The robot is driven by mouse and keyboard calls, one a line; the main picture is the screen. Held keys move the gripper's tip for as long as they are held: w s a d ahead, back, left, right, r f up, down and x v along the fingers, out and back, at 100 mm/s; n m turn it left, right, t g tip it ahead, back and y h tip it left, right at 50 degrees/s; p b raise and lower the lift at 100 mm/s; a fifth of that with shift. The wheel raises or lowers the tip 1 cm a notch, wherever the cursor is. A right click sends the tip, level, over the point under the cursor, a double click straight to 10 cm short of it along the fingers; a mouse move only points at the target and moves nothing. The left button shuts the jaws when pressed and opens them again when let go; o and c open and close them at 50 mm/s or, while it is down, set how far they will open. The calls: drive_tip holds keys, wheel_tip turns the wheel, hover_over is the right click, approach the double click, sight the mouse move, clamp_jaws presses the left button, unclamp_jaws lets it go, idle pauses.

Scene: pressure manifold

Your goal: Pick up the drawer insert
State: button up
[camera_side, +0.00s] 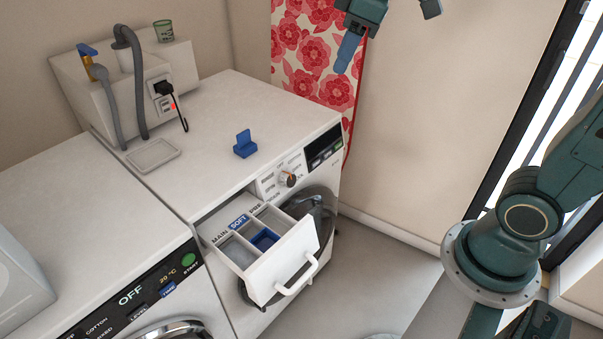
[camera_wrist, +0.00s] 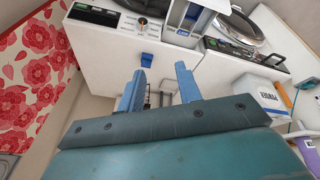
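A small blue L-shaped piece, which looks like the drawer insert (camera_side: 245,144), stands on the white washer top near its front edge. It also shows in the wrist view (camera_wrist: 149,60), just beyond my fingertips. The open detergent drawer (camera_side: 287,262) below it has several compartments, one of them blue inside. My gripper (camera_wrist: 160,70) is open, with its two blue fingers apart and nothing between them. In the side view one blue finger shows at the top, above and to the right of the insert, well apart from it.
A shallow white tray (camera_side: 153,154) lies on the washer top, left of the insert. A raised white box with grey hoses and a black plug (camera_side: 163,88) stands at the back. A green cup (camera_side: 164,31) sits on it. A floral curtain (camera_side: 312,50) hangs behind. The washer top around the insert is clear.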

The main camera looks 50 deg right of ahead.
drive_tip(key=w+f+n+g, duration=0.1)
drive_tip(key=w+f+n, duration=0.15)
drive_tip(key=w, duration=0.75)
drive_tip(key=n+g, duration=0.3)
drive_tip(key=n, duration=0.6)
hover_over(243, 132)
drive_tip(key=shift+y, duration=0.3)
drive_tip(key=f, duration=1.2)
drive_tip(key=d+f, duration=0.1)
drive_tip(key=f, duration=0.5)
drive_tip(key=shift+s+f, duration=0.15)
drive_tip(key=shift+w+f+n, duration=0.2)
drive_tip(key=shift+f+n, duration=0.15)
drive_tip(key=shift+f, duration=0.1)
drive_tip(key=shift+a+f, duration=0.15)
drive_tip(key=shift+f, duration=0.45)
drive_tip(key=shift+f, duration=0.1)
drive_tip(key=shift+a+f, duration=0.2)
drive_tip(key=shift+f, duration=1.3)
drive_tip(key=shift+a+f, duration=0.15)
drive_tip(key=shift+f, duration=1.35)
drive_tip(key=shift+c, duration=0.2)
